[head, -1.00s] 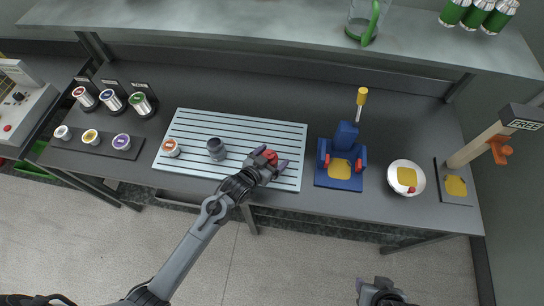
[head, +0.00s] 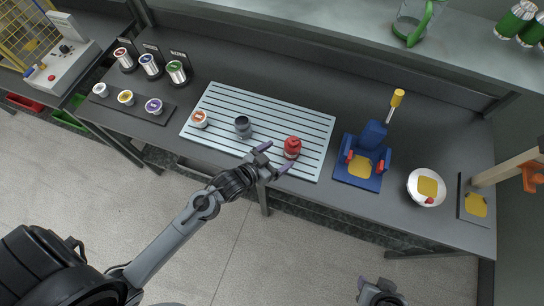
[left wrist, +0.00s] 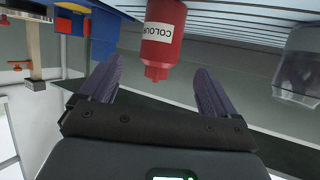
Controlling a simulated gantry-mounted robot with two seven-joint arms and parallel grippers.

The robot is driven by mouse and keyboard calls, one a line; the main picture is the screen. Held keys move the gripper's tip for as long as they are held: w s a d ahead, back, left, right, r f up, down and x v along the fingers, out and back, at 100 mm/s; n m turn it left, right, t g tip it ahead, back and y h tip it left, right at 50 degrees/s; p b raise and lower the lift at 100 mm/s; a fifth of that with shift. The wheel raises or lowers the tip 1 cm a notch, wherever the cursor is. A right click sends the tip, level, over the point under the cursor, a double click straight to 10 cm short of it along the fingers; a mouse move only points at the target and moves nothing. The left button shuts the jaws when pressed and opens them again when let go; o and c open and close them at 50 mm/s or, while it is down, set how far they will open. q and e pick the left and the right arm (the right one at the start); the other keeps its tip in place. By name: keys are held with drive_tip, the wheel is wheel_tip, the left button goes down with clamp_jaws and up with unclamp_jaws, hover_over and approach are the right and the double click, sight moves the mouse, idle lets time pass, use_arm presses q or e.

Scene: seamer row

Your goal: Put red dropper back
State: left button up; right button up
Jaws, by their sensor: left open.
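The red dropper (head: 292,148) is a small red bottle standing on the light-blue slatted rack (head: 318,118), near its right end. In the left wrist view the red dropper (left wrist: 162,40) shows a white label reading "COLOUR" and sits just beyond the fingertips, between their lines. My left gripper (head: 272,160) is open and empty, just in front of and to the left of the bottle. Its two dark fingers (left wrist: 158,88) are spread apart in the left wrist view. My right gripper (head: 382,292) shows in part at the bottom edge; its jaws are unclear.
A blue chair-like fixture (head: 366,155) and a white bowl (head: 426,187) stand to the right. Several capped pots and tins fill the left. The shelf (head: 360,40) overhangs the back.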

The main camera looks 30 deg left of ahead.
use_arm(q)
drive_tip(key=s+a+r+g+y, duration=0.1)
drive_tip(key=s+g, duration=0.3)
drive_tip(key=s, duration=0.5)
drive_tip(key=s+a+r+n+g+y, duration=0.1)
drive_tip(key=s+g, duration=0.4)
drive_tip(key=s, duration=0.5)
drive_tip(key=shift+a+r+y, duration=0.35)
drive_tip(key=shift+a+y, duration=0.25)
drive_tip(key=shift+a, duration=0.35)
drive_tip(key=shift+s, duration=0.1)
wheel_tip(320, 180, up, 26)
drive_tip(key=p, duration=2.6)
wheel_tip(320, 180, down, 44)
drive_tip(key=b, duration=4.3)
drive_tip(key=shift+r, duration=0.15)
drive_tip(key=shift+r, duration=0.1)
